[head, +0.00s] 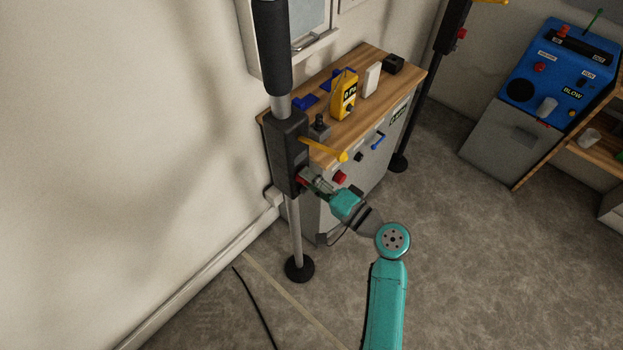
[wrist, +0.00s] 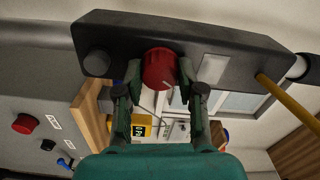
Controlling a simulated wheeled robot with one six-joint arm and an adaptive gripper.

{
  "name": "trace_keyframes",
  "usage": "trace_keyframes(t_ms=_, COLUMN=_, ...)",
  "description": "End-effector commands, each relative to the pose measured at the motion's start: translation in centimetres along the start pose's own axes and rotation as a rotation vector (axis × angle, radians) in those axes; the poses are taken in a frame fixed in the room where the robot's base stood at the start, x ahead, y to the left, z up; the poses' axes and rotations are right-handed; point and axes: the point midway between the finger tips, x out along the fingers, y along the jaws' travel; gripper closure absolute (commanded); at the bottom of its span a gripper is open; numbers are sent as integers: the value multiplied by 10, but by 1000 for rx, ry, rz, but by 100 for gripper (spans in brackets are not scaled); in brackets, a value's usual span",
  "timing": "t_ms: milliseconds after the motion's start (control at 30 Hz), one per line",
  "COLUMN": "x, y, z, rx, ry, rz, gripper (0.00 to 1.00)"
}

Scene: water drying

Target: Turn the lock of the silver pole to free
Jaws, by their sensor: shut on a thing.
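The silver pole (head: 296,236) stands at the left in the head view, with a black lock box (head: 287,150) on it. In the wrist view, the dark box (wrist: 225,42) spans the top and carries a round red knob (wrist: 159,67). My gripper (wrist: 161,88) has one finger on each side of the knob and is shut on it. In the head view, my gripper (head: 310,184) reaches the lower front of the box and mostly hides the knob. A yellow lever (head: 322,150) sticks out of the box above my gripper.
A wood-topped cabinet (head: 385,82) stands close behind the pole, holding a yellow device (head: 343,95) and small blocks. Its front has a red button (head: 340,177). A second pole (head: 427,90) and a blue machine (head: 560,75) stand farther right. Open floor lies in front.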

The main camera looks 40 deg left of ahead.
Motion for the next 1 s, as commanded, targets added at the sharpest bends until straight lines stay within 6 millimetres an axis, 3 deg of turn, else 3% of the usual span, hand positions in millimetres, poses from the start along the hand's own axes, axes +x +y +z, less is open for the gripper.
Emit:
trace_keyframes(t_ms=500, x=0, y=1, z=1, rx=-442, ry=-1, rz=2, gripper=97)
trace_keyframes(t_ms=1000, x=0, y=2, z=1, rx=-621, ry=-2, rz=2, gripper=97)
